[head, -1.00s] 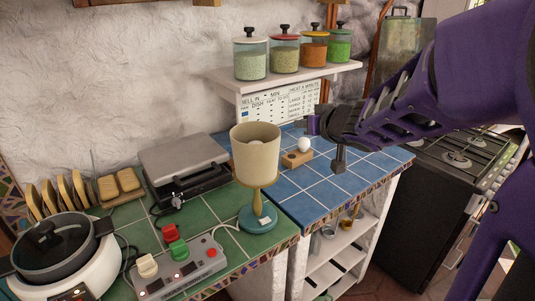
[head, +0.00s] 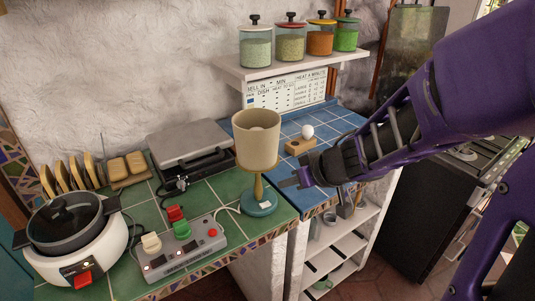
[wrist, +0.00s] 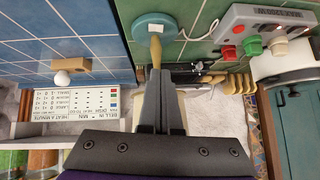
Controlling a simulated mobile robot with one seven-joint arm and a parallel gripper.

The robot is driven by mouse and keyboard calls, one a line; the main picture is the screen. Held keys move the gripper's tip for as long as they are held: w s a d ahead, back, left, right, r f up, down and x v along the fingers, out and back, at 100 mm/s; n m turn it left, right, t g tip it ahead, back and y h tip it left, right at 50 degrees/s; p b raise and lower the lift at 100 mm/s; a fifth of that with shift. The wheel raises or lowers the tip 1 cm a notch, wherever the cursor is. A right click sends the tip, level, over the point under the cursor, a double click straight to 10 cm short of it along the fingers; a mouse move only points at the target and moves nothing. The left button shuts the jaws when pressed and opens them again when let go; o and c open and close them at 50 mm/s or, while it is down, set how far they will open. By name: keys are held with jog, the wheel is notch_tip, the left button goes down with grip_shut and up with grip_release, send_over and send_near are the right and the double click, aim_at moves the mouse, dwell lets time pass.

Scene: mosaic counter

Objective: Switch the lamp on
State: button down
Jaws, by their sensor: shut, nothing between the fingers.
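The lamp (head: 256,140) stands upright on the green tiles near the counter's front edge. It has a beige shade, a yellowish stem and a round teal base with a small white switch (head: 264,205) on it. In the wrist view the base (wrist: 143,22) and its white switch (wrist: 153,31) show at the top; my gripper hides most of the shade. My gripper (head: 287,182) is shut and empty, just right of the lamp's stem, below shade height and above the base. I cannot tell whether it touches the lamp. No clear glow shows from the shade.
A grey box with coloured switches (head: 181,246) stands left of the lamp, a white cooker (head: 95,257) farther left. A grill press (head: 190,150) is behind. A wooden block (head: 300,145) with a white ball lies on the blue tiles. A shelf with jars (head: 290,68) hangs above.

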send_over(265, 204)
jog(key=s+d, duration=0.1)
jog(key=s, duration=0.1)
notch_tip(265, 204, down, 7)
jog(key=shift+r, duration=0.15)
jog(key=f, duration=0.1)
jog(key=f+b, duration=0.1)
jog(key=f, duration=0.1)
jog(key=shift+w+a+b, duration=0.1)
jog(key=shift+a+b, duration=0.15)
jog(key=shift+b, duration=0.05)
jog(key=shift+f+b, duration=0.55)
jog(key=shift+f, duration=0.1)
